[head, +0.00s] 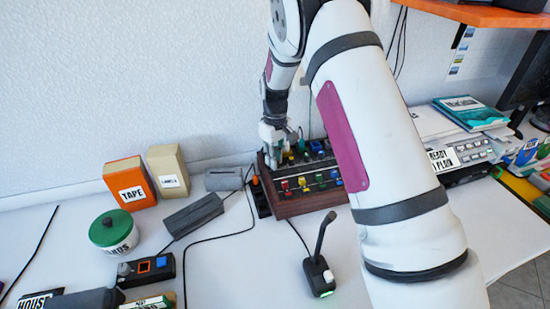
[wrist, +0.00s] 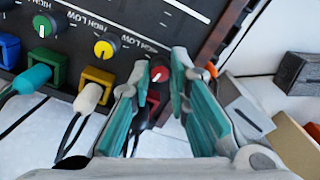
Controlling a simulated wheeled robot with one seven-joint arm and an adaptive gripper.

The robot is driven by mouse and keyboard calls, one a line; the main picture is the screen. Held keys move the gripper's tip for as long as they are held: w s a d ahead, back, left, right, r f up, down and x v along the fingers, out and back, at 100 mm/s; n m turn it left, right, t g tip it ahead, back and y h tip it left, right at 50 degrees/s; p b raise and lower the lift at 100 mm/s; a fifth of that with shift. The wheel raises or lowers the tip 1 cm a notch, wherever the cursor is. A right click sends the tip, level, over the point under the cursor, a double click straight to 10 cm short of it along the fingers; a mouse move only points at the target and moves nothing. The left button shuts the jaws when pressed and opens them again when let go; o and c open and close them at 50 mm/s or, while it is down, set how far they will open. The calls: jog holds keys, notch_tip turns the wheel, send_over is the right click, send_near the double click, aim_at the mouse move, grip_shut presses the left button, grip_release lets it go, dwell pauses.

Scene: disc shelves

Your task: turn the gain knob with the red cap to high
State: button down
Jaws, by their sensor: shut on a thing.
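The gain knob with the red cap (wrist: 159,74) is at the middle of the wrist view, on the dark mixer panel near its wooden side. My gripper (wrist: 162,70) has its teal-padded fingers on either side of this knob and is shut on it. HIGH and LOW labels stand on the panel by the knob, partly covered by a finger. I cannot tell clearly where its pointer aims. In the head view my gripper (head: 275,142) is at the back left of the mixer (head: 312,203), and it hides the red-capped knob.
A yellow-capped knob (wrist: 103,50) and a green-capped knob (wrist: 44,26) stand to the left in the wrist view. Coloured plugs with cables sit below them. A microphone (head: 319,272) stands in front of the mixer. A grey box (head: 224,179) lies to its left.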

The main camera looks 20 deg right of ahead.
jog(key=m, duration=0.4)
jog(key=shift+b, duration=0.4)
jog(key=shift+d+m, duration=0.1)
jog(key=shift+m, duration=1.5)
jog(key=c, duration=1.5)
grip_release()
notch_tip(320, 180, up, 12)
